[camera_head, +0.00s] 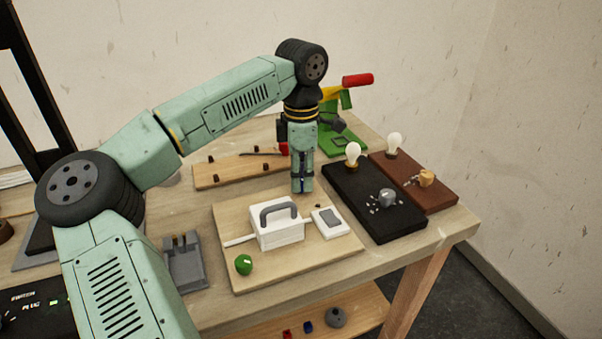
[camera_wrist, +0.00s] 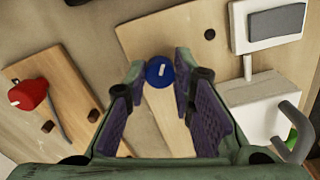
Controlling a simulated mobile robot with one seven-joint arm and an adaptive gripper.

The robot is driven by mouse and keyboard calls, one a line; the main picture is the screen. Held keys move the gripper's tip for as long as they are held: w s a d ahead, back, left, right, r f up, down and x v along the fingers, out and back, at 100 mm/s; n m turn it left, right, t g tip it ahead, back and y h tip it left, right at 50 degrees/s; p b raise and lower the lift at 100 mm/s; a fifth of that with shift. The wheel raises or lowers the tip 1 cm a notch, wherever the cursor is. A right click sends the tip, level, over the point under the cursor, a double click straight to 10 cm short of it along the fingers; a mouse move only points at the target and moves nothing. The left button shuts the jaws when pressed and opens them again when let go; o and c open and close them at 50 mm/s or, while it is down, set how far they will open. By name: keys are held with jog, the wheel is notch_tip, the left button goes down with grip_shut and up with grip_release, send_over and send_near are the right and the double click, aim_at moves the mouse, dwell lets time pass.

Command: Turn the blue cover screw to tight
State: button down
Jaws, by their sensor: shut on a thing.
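The blue cover screw (camera_wrist: 160,73) has a round head with a short white mark, tilted slightly off the line of the fingers. It sits between the two fingertips of my gripper (camera_wrist: 160,70) in the wrist view. My gripper is shut on it, with a fingertip at each side. In the head view my gripper (camera_head: 302,188) points straight down at the back edge of the light wooden board (camera_head: 235,275). Only a sliver of blue shows between the fingers there. The screw's shaft and seat are hidden.
On the board stand a white box (camera_head: 277,235) with a grey handle, a white switch (camera_head: 330,222) and a green knob (camera_head: 243,264). A black board (camera_head: 370,215) and a green clamp (camera_head: 345,140) stand to the right and behind.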

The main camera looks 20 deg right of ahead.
jog(key=shift+m, duration=1)
jog(key=c, duration=1.4)
grip_release()
jog(key=shift+o, duration=0.2)
jog(key=shift+r, duration=0.1)
notch_tip(320, 180, up, 12)
